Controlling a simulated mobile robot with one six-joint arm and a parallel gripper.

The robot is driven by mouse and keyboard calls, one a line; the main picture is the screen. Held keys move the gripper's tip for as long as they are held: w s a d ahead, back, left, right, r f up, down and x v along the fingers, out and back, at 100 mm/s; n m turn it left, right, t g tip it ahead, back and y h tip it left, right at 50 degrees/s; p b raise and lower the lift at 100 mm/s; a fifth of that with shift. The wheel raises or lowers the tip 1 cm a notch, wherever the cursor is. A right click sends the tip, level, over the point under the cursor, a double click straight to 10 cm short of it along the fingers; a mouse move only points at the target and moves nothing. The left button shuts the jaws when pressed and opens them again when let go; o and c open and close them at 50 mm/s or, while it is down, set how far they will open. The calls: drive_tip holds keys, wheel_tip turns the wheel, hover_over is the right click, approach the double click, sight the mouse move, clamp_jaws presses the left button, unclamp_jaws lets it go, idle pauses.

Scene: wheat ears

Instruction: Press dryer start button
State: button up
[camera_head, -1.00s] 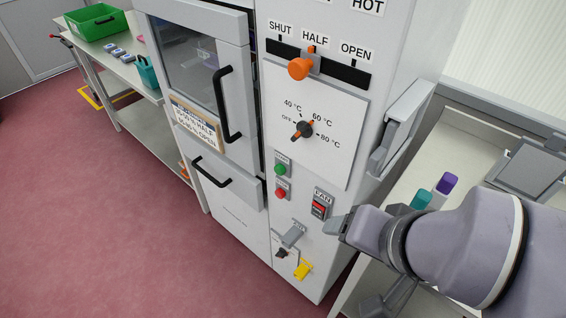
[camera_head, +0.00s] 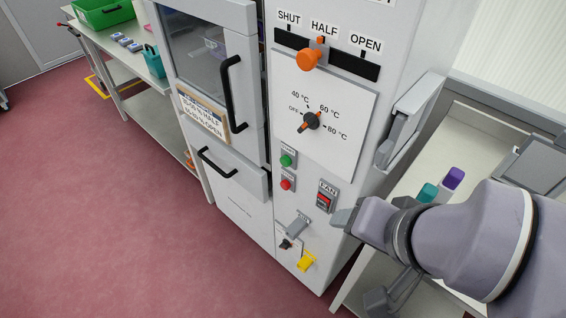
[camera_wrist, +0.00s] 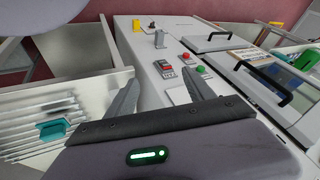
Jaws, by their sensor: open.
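The dryer (camera_head: 325,180) is a tall white cabinet with a control panel. Its green start button (camera_head: 287,160) sits above a red button (camera_head: 288,184); the green button also shows in the wrist view (camera_wrist: 201,69). My gripper (camera_head: 340,217) is to the right of the buttons, beside the fan switch (camera_head: 323,199), and apart from the green button. In the wrist view its two grey fingers (camera_wrist: 162,98) are spread with nothing between them. The small label over the green button is too small to read.
An orange slider (camera_head: 309,59) is at HALF. The temperature dial (camera_head: 311,121) is above the buttons. A grey lever (camera_head: 298,225) and a yellow part (camera_head: 306,261) are lower down. A handled door (camera_head: 215,75) is left, and a side table (camera_head: 440,230) is right.

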clamp_jaws()
idle(0.5)
drive_tip(key=shift+f, duration=0.1)
idle(0.9)
